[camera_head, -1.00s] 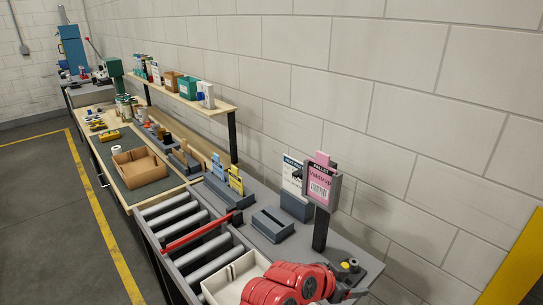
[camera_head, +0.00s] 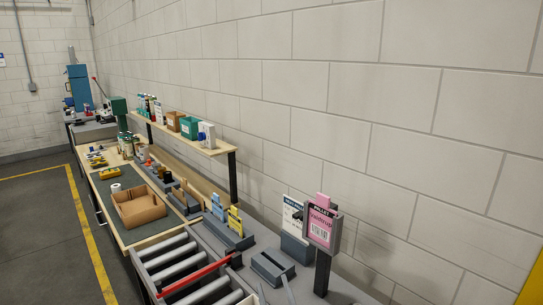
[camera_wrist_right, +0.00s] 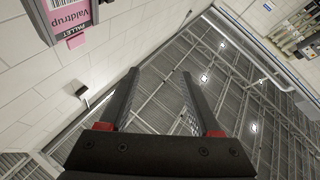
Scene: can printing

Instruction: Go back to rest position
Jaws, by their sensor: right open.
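My right gripper (camera_head: 275,290) barely shows at the bottom edge of the head view, as two thin grey fingertips in front of the grey bench. In the right wrist view my right gripper (camera_wrist_right: 158,74) has its two dark fingers spread apart, with nothing between them. It points up at the ceiling. The pink pallet sign (camera_head: 320,226) stands on a dark post beside the fingers, and it also shows upside down in the right wrist view (camera_wrist_right: 72,12). My left gripper is not in view.
A roller conveyor (camera_head: 170,262) with a red bar (camera_head: 195,273) is at the lower left. Behind it a workbench holds an open cardboard box (camera_head: 138,206). A shelf (camera_head: 215,150) with small boxes runs along the wall. The floor at left is clear.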

